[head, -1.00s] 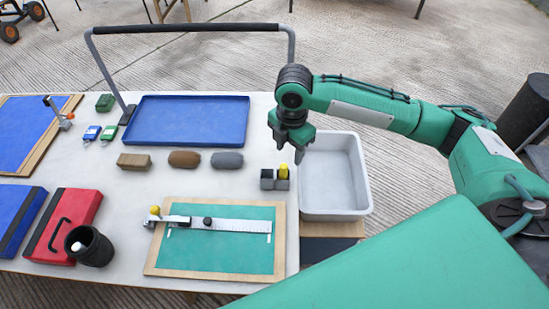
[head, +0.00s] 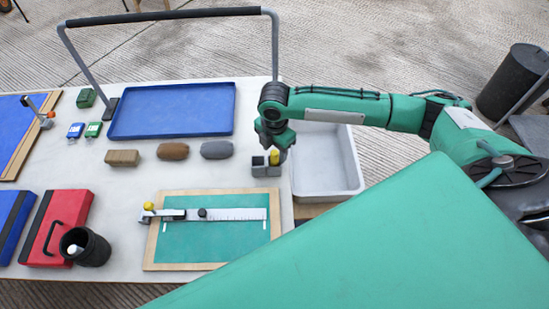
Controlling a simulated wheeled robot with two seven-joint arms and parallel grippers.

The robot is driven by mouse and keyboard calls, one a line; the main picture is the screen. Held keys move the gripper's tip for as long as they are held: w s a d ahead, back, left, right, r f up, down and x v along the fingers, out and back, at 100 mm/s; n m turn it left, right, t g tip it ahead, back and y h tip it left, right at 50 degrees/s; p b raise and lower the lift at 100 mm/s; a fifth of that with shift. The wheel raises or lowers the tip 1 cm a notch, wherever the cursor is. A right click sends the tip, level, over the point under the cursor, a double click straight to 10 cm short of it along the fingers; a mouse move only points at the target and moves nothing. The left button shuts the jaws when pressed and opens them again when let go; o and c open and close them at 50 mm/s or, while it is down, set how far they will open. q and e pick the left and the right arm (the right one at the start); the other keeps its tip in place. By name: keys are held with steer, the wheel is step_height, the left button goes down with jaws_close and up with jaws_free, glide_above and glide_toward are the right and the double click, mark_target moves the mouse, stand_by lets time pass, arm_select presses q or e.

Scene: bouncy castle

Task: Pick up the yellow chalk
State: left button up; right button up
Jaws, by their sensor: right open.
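The yellow chalk (head: 275,158) stands upright in a small grey holder (head: 266,171) near the right side of the table. My right gripper (head: 274,146) is open, pointing down, with its fingertips close around or just above the top of the chalk. I cannot tell whether the fingers touch it. The upper part of the chalk is partly hidden by the gripper. My left gripper is not in view.
A grey tub (head: 326,180) stands just right of the holder. A green board (head: 213,243) with a ruler lies in front, and a grey eraser-like block (head: 216,149) lies to the left. A blue tray (head: 172,112) and an overhead bar (head: 163,16) are behind.

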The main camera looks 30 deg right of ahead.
mark_target(275, 152)
step_height(275, 152, down, 3)
steer(key=shift+w+r, duration=0.15)
steer(key=shift+r, duration=0.05)
steer(key=shift+f, duration=0.3)
steer(key=c, duration=1.1)
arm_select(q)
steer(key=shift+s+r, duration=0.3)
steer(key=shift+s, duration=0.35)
arm_select(e)
steer(key=shift+o, duration=0.2)
steer(key=shift+r, duration=0.15)
